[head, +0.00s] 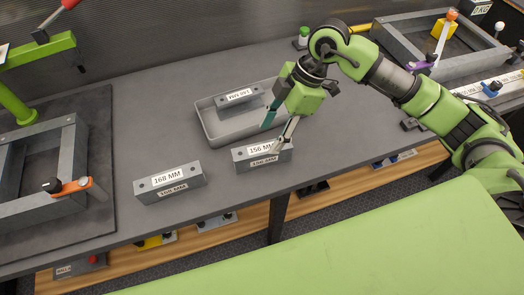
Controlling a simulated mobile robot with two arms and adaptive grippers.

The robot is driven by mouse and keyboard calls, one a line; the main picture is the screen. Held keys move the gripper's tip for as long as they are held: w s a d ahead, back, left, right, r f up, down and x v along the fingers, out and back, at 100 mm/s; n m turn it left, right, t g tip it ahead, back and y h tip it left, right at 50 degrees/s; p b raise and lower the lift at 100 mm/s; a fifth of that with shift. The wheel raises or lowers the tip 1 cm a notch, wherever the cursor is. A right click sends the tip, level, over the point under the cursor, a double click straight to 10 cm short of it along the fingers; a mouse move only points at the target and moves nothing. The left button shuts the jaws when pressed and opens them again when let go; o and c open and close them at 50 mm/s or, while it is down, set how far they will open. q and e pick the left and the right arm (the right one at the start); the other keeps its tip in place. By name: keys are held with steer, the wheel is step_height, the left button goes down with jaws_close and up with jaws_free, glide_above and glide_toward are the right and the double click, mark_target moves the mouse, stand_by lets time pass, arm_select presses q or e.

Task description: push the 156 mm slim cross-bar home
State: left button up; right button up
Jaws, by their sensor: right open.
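The 156 mm cross-bar (243,160) is a grey block with white labels, lying on the table just in front of the grey tray. My right gripper (271,138) comes down from behind it, open. One finger is over the bar's right part and the other is nearer the tray's edge; I cannot tell whether either touches the bar. A grey rectangular frame (68,150) lies at the left with an orange-handled lever (75,187). Another grey frame (398,48) is at the back right with a purple lever (421,66) and a yellow block. My left gripper is not in view.
A 168 mm bar (170,184) lies left of the 156 mm bar. The grey tray (208,125) holds another labelled bar (238,97). A green post with an arm (14,102) stands at the left.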

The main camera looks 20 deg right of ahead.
mark_target(263, 148)
steer(key=shift+a+f, duration=0.25)
steer(key=shift+f, duration=0.25)
steer(key=shift+w+f, duration=0.15)
steer(key=shift+f, duration=0.05)
steer(key=shift+s+a+f+p, duration=0.25)
steer(key=shift+a+f+p, duration=0.2)
steer(key=shift+f+p, duration=0.25)
steer(key=x, duration=0.2)
steer(key=shift+a+f+p, duration=0.15)
steer(key=shift+f+p, duration=0.1)
steer(key=shift+p, duration=0.05)
steer(key=shift+a+f, duration=0.2)
steer(key=shift+f, duration=0.25)
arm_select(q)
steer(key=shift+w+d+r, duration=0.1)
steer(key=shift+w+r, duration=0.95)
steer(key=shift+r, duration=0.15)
arm_select(e)
steer(key=c, duration=1.2)
